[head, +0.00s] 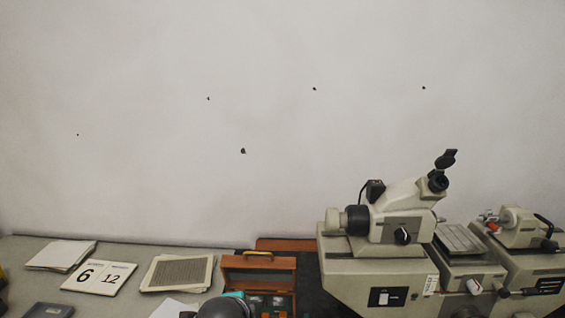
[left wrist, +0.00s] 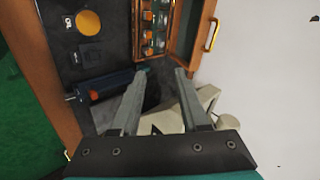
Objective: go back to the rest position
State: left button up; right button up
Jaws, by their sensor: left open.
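My left gripper (left wrist: 161,72) is open in the left wrist view, with its two grey fingers apart and nothing between them. The fingertips point toward an open wooden case (left wrist: 183,30) holding small bottles; how far apart they are in depth I cannot tell. In the head view the wooden case (head: 258,262) stands at the bottom middle with its lid up. Neither gripper can be made out in the head view, and no bearing rings are seen.
A large beige microscope-like instrument (head: 375,275) fills the right of the table. Papers (head: 62,254), a number card (head: 98,278) and a framed sheet (head: 178,273) lie at left. A bare wall (head: 150,190) stands behind.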

jog(key=w, duration=0.4)
pick_arm(q)
jog(key=s+a+f+n+g, duration=0.25)
jog(key=s+n, duration=0.25)
jog(key=s, duration=0.5)
jog(key=s+a+f+n+g, duration=0.1)
jog(key=s+a+n, duration=0.3)
jog(key=s, duration=0.7)
jog(key=s+a+f+n+g, duration=0.1)
jog(key=s+a+n+g, duration=0.1)
jog(key=s+n, duration=0.6)
jog(key=s+f+m+g+b, duration=0.1)
jog(key=s+f+m+b, duration=0.2)
jog(key=f+b, duration=2)
jog(key=s+f, duration=0.5)
jog(key=f, duration=0.7)
jog(key=s+a+f+g, duration=0.1)
jog(key=s+f, duration=0.4)
jog(key=f, duration=0.7)
jog(key=s+a+f, duration=0.1)
jog(key=s+f, duration=0.4)
jog(key=f, duration=0.7)
jog(key=shift+s+a+f+y+b, duration=0.15)
jog(key=shift+s+f+y+b, duration=0.15)
jog(key=shift+s+y, duration=0.1)
pick_arm(e)
notch_tip(320, 180, down, 24)
jog(key=s, duration=0.2)
jog(key=shift+r, duration=0.25)
